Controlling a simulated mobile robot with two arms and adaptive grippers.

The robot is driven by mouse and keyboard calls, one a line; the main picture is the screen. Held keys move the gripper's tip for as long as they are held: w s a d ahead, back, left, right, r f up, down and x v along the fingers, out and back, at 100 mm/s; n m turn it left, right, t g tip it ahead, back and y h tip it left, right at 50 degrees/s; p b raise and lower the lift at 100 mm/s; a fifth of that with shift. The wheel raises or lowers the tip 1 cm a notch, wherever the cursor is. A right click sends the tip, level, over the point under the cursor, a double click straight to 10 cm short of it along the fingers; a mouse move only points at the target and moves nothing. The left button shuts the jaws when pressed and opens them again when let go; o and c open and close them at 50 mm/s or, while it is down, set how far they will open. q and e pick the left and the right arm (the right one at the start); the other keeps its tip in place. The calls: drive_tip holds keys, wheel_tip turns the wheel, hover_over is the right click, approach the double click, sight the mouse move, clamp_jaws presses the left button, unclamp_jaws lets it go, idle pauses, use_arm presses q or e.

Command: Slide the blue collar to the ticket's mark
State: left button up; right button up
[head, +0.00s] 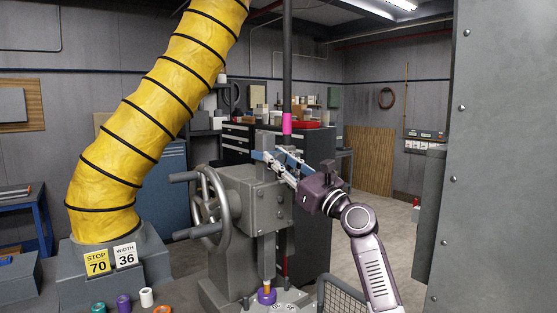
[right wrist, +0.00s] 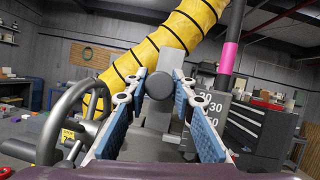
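The ticket is two cards on a grey block, a yellow "STOP 70" card (head: 97,263) and a white "WIDTH 36" card (head: 126,256). I cannot make out a blue collar; the blue beside the machine is my finger pads. A pink band (head: 287,123) is around the dark upright post (head: 287,60), and also shows in the right wrist view (right wrist: 228,57). My right gripper (head: 270,157) is at the machine head's top. In the right wrist view its fingers (right wrist: 160,82) are apart, with a grey round end (right wrist: 159,84) beyond them. My left gripper is out of view.
A grey handwheel (head: 207,205) projects left of the machine head (head: 262,195). A scale plate (right wrist: 201,103) with numbers is behind the right finger. A yellow hose (head: 150,120) rises at left. Several coloured rings stand in front. A grey panel (head: 500,150) fills the right.

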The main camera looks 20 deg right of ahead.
clamp_jaws()
drive_tip(key=shift+f, duration=0.1)
wheel_tip(320, 180, down, 5)
drive_tip(key=shift+r+b, duration=0.2)
drive_tip(key=shift+b, duration=0.95)
drive_tip(key=shift+a, duration=0.1)
drive_tip(key=o, duration=0.8)
unclamp_jaws()
drive_tip(key=shift+o, duration=0.6)
drive_tip(key=shift+r, duration=0.1)
